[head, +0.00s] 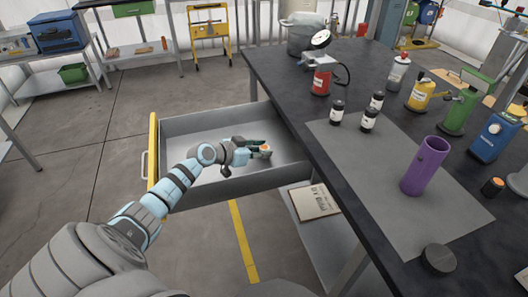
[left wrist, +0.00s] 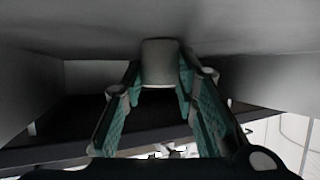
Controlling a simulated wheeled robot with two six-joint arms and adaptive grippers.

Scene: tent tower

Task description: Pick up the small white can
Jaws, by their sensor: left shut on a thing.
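My left gripper (head: 258,147) is inside the open grey drawer (head: 178,124) under the dark workbench. In the left wrist view the can (left wrist: 160,62) is a pale cylinder between the teal fingers of the gripper (left wrist: 158,88). I cannot tell whether the can touches the drawer floor. My right gripper is not in view.
The workbench (head: 285,82) holds a grey mat (head: 345,150) with a purple cylinder (head: 425,168) and several small dark bottles. A book (head: 314,202) lies on the lower shelf.

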